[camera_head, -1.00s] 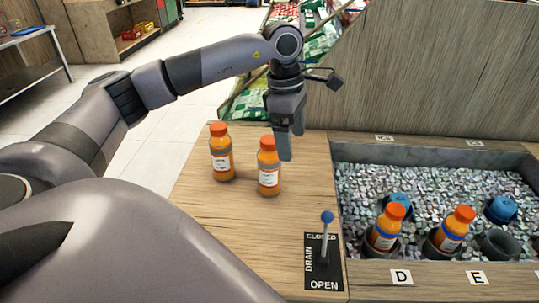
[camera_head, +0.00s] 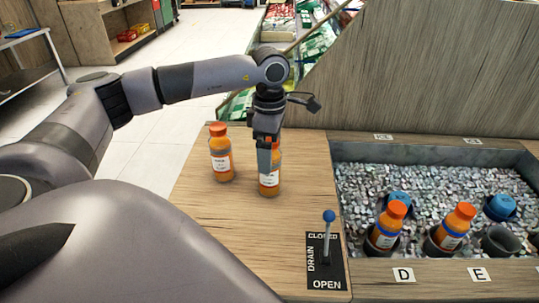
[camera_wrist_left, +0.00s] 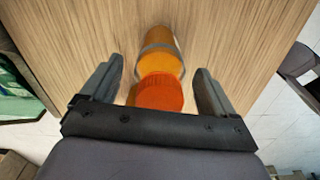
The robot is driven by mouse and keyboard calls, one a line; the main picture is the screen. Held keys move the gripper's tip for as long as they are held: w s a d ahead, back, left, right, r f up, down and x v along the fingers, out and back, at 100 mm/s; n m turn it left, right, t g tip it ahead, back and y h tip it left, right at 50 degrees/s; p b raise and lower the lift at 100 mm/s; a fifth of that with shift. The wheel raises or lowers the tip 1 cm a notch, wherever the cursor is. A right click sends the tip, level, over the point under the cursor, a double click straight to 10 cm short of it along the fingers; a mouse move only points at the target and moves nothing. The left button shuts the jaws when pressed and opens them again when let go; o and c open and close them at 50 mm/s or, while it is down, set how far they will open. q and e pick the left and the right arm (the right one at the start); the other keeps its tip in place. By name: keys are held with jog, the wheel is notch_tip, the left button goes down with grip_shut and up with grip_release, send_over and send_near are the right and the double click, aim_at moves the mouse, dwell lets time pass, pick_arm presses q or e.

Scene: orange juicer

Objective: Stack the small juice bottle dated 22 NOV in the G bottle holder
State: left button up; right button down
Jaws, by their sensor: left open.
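Two small orange juice bottles with orange caps stand upright on the wooden counter (camera_head: 225,240), a left bottle (camera_head: 221,160) and a right bottle (camera_head: 269,182). Their label dates are too small to read. In the left wrist view, the open fingers (camera_wrist_left: 160,95) are on either side of that bottle's orange cap (camera_wrist_left: 160,92), with gaps on both sides. No holder marked G is in view. My right gripper is not in view.
An ice bin (camera_head: 352,151) at the right has holders labelled D (camera_head: 403,274) and E (camera_head: 478,274), each with an orange bottle. Blue caps show behind, and an empty dark holder (camera_head: 500,242) is right of E. A blue-knobbed drain lever (camera_head: 328,217) stands on the counter's front.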

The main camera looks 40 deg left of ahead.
pick_arm(q)
jog(key=shift+c, duration=0.4)
grip_shut()
jog(key=shift+r, duration=0.15)
